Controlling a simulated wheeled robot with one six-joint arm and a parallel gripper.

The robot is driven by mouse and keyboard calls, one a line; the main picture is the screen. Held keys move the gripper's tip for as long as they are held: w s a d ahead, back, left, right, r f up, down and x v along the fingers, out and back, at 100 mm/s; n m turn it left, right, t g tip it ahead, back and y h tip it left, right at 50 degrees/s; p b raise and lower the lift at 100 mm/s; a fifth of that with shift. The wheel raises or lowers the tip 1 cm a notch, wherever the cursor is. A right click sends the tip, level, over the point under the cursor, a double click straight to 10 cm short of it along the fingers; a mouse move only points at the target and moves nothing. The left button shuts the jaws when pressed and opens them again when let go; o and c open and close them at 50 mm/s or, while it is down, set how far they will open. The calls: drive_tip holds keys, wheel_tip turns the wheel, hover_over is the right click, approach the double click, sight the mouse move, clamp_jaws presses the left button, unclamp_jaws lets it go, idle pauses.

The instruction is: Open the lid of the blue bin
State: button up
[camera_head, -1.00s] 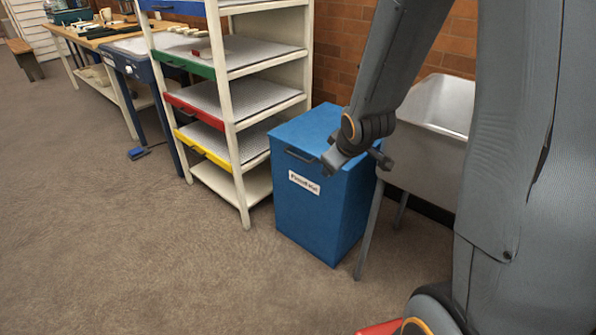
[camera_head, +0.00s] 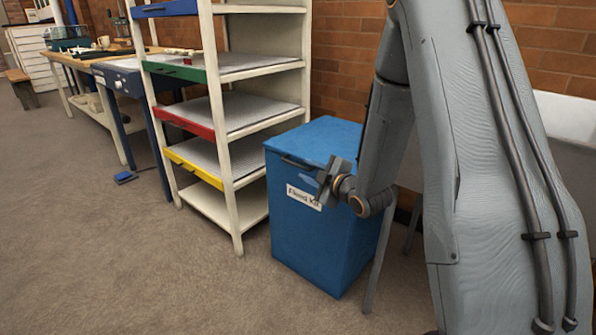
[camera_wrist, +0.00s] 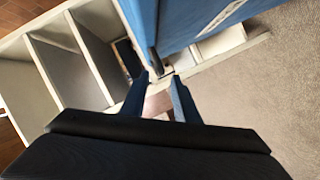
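The blue bin (camera_head: 318,245) stands on the floor with its flat lid (camera_head: 318,140) closed. A dark bar handle (camera_head: 298,163) runs along the lid's front edge, above a white label reading "Flood Kit" (camera_head: 303,197). My gripper (camera_head: 326,182) is in front of the bin's front face, near the handle's right end and the label. In the wrist view, my gripper (camera_wrist: 158,82) is open with nothing between its fingers. The bin (camera_wrist: 185,22) fills the top there, and a dark piece (camera_wrist: 153,60), apparently the handle, lies just beyond the fingertips. Contact cannot be told.
A cream shelf rack (camera_head: 228,130) with coloured shelf fronts stands close to the bin's left. A pale sink-like basin (camera_head: 568,120) is at the right, partly behind my arm. A brick wall (camera_head: 345,60) is behind. The carpet at front left is clear.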

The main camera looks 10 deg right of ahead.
sight(301, 168)
drive_tip(key=b+x, duration=0.1)
drive_tip(key=x, duration=0.5)
drive_tip(key=shift+s, duration=0.1)
clamp_jaws()
